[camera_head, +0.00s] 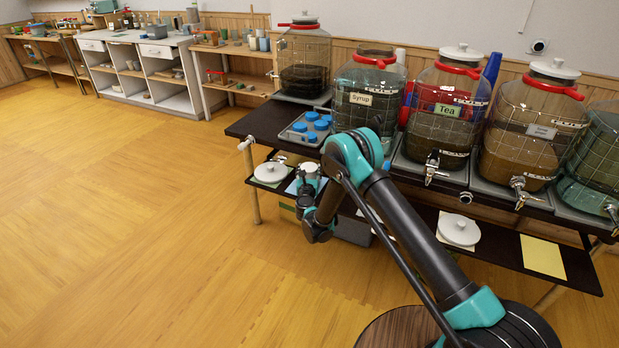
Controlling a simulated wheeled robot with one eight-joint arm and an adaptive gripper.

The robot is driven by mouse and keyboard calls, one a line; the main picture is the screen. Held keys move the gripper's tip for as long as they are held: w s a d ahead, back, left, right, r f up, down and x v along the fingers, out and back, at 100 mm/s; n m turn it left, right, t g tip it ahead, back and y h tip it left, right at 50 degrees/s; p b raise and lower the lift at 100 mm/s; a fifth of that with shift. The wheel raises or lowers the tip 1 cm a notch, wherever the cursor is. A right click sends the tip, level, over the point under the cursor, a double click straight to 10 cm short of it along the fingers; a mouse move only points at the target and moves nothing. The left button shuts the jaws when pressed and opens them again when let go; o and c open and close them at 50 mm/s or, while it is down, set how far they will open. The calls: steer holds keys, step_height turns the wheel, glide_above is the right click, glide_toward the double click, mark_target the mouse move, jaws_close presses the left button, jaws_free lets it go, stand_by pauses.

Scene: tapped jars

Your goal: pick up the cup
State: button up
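No single cup stands out clearly. Several small blue round items (312,125), which may be cups or lids, sit in a grey tray (288,136) at the left end of the dark table. My arm reaches from the lower right, bends at a teal elbow and comes down in front of the table's left part. My gripper (307,186) is small and dark, below the tray and near the lower shelf's left end. I cannot tell whether the fingers touch or hold anything.
Large tapped jars line the table, including the Syrup jar (367,100) and the Tea jar (447,112). White lids (270,172) (459,227) and a yellow sheet (542,256) lie on the lower shelf. A white shelf unit (145,70) stands far left. The wooden floor (130,230) is clear.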

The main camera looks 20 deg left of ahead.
steer(key=c, duration=0.4)
